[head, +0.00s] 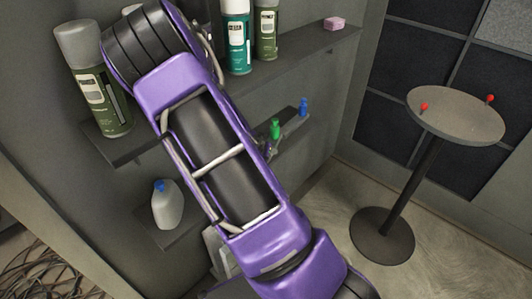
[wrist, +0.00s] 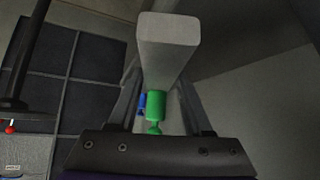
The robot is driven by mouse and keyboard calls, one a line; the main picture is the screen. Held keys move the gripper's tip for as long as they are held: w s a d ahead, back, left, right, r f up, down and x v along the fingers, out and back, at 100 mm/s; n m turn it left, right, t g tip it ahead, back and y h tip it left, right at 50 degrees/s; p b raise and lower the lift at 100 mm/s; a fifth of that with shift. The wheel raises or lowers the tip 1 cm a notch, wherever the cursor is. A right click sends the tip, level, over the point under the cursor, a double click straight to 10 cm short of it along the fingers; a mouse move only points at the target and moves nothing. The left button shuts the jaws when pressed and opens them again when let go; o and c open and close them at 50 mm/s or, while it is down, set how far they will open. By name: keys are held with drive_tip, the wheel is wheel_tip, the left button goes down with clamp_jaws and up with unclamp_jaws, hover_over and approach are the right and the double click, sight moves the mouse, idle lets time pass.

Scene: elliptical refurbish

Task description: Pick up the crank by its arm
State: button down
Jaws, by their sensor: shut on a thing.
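The crank shows in the wrist view as a pale grey bar-like arm (wrist: 167,40) with a green knob (wrist: 155,106) near my gripper's palm. My gripper (wrist: 160,76) has a dark finger on each side of the grey arm and is shut on it. A blue knob (wrist: 141,104) shows just left of the green one. In the head view the green knob (head: 275,128) and the blue knob (head: 303,106) are by the small shelf, right of my purple arm. My arm hides most of the gripper there, and the crank's far end is unclear.
A round table (head: 455,118) with two red knobs (head: 424,107) (head: 490,98) stands at right. Spray cans (head: 236,38) and a pink block (head: 334,23) stand on the upper shelf. A bottle (head: 167,204) sits lower left. Floor between shelf and table is clear.

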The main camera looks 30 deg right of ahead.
wheel_tip(320, 180, up, 5)
drive_tip(key=shift+f+p, duration=0.1)
drive_tip(key=shift+p, duration=0.6)
drive_tip(key=s+d+p, duration=0.3)
drive_tip(key=s+p, duration=0.1)
drive_tip(key=s, duration=0.5)
drive_tip(key=s+d+p, duration=0.3)
drive_tip(key=s+p, duration=0.1)
drive_tip(key=s, duration=0.5)
drive_tip(key=shift+d+f, duration=0.25)
drive_tip(key=shift+d, duration=0.1)
